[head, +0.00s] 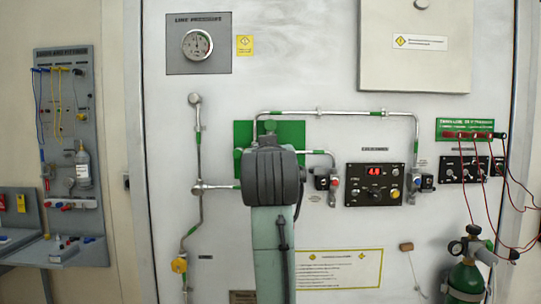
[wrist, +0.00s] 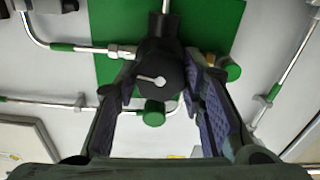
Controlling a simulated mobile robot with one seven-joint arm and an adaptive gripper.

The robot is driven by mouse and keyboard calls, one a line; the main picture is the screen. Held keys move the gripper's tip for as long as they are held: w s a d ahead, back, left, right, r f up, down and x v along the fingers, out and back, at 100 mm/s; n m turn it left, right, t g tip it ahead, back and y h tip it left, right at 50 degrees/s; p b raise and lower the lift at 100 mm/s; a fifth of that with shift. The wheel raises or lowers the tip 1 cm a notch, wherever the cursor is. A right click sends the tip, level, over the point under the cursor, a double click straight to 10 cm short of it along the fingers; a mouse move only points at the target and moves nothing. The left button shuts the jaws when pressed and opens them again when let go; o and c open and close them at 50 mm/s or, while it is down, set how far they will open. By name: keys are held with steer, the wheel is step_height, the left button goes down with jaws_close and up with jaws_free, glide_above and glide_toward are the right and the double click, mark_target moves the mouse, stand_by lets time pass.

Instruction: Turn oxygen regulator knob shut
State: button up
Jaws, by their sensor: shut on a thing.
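The oxygen regulator knob (wrist: 158,72) is a round black knob with a white pointer line, in front of a green plate (wrist: 112,28). In the wrist view my gripper (wrist: 160,88) has one finger on each side of the knob and is shut on it. My arm hides the knob and fingers there.
Metal pipes with green bands (head: 335,113) run around the plate. To the right are a control panel with a red display (head: 375,184) and a green cylinder (head: 467,279). A line pressure gauge (head: 197,44) is at upper left. A green-capped fitting (wrist: 229,68) sits close beside the right finger.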

steer(key=n, duration=0.5)
steer(key=shift+f+n, duration=0.15)
steer(key=shift+n, duration=0.15)
steer(key=n, duration=0.9)
steer(key=shift+f+n, duration=0.1)
steer(key=shift+n, duration=0.3)
steer(key=n, duration=0.4)
steer(key=shift+a, duration=0.15)
steer(key=shift+n+p, duration=0.3)
steer(key=o, duration=1.1)
steer(key=shift+o, duration=0.2)
steer(key=shift+s, duration=0.1)
